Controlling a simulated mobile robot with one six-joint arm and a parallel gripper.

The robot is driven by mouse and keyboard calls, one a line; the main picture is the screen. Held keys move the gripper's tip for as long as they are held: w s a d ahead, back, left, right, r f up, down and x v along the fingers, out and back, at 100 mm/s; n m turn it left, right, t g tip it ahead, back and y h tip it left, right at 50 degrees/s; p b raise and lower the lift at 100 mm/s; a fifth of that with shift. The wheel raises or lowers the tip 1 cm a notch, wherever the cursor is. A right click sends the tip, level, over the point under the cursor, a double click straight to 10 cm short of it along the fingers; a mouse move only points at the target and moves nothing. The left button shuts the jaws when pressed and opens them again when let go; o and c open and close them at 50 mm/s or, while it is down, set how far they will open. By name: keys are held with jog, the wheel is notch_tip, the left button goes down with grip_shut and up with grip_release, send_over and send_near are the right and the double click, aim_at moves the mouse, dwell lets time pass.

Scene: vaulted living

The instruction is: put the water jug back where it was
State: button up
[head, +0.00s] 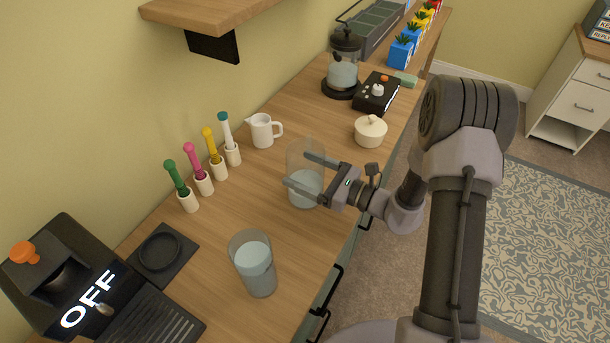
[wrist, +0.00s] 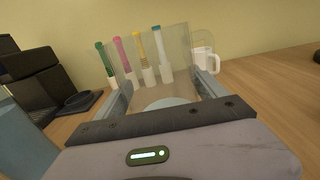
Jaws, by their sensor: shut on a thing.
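My gripper (head: 297,168) is shut on a clear, straight-sided water jug (head: 306,174), with one finger on each side. The jug is upright with pale water in its lower part. Its base is at or just above the wooden counter; I cannot tell whether it touches. In the wrist view the jug (wrist: 160,60) stands between the fingers. A second clear vessel with water (head: 254,268) stands on the counter nearer the front, apart from my gripper. Its side shows at the left edge of the wrist view (wrist: 18,145).
Behind the jug stand several coloured markers in white holders (head: 211,168) and a white pitcher (head: 262,131). A lidded white pot (head: 370,131) and a glass kettle (head: 343,68) are farther back. A black coaster (head: 138,262) and an OFF-marked machine (head: 60,270) are front left.

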jog(key=shift+f, duration=0.1)
jog(key=shift+f, duration=0.15)
jog(key=o, duration=2)
jog(key=shift+d+r, duration=0.1)
jog(key=shift+r, duration=0.2)
jog(key=p+v, duration=0.3)
jog(key=v, duration=0.9)
jog(key=shift+f, duration=0.15)
